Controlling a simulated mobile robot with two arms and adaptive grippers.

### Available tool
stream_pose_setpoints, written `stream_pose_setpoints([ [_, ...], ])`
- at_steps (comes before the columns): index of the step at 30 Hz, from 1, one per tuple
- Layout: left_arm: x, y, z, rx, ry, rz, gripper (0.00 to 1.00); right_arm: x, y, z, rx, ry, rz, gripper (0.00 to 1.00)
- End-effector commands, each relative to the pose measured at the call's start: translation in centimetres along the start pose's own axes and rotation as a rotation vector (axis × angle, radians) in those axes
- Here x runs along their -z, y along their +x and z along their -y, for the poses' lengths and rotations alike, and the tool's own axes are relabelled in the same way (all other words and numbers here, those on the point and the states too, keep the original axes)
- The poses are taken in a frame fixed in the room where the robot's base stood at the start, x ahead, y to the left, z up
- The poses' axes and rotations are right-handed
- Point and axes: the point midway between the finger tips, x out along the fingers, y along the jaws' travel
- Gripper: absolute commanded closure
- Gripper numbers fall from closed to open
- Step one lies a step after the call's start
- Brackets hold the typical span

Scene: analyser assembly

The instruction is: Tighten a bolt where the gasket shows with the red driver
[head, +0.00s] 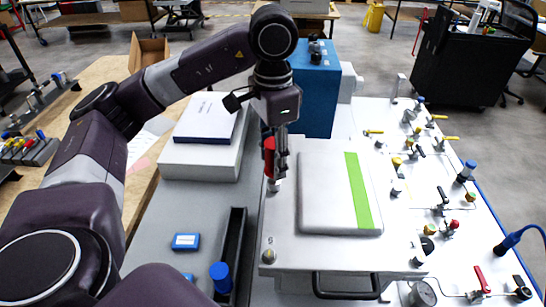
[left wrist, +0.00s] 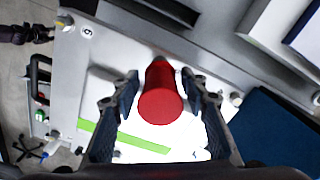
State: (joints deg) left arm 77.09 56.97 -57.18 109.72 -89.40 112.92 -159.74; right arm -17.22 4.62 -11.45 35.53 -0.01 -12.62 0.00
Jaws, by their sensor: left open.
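The red driver (head: 268,158) stands about upright at the left edge of the light metal plate (head: 290,246), over what looks like a bolt position. In the left wrist view its red handle (left wrist: 160,98) points toward the camera. My left gripper (head: 277,150) is open, with one finger on each side of the handle and gaps showing in the left wrist view (left wrist: 160,80). Bolts show at the plate's front left (head: 268,256) and front right (head: 418,260). The driver's tip is largely hidden, and I cannot make out a gasket. My right gripper is out of view.
A white cover with a green strip (head: 360,192) lies just right of the driver. A blue box (head: 315,95) stands behind. A black trough (head: 238,225) with a blue-capped object (head: 220,272) lies front left. Valves and fittings fill the right side.

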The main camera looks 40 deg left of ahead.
Motion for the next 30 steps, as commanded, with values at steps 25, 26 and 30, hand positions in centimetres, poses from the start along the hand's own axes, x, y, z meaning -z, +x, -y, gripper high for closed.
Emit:
stream_pose_setpoints([
  [25, 0.29, -0.03, -0.16, 0.001, -1.113, 0.0, 0.59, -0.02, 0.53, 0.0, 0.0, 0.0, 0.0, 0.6],
  [26, 0.3, -0.03, -0.16, 0.001, -1.152, 0.0, 0.59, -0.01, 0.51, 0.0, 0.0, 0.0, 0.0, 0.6],
  [30, 0.33, -0.02, -0.2, 0.001, -1.338, 0.001, 0.59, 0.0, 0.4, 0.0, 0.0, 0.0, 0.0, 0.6],
])
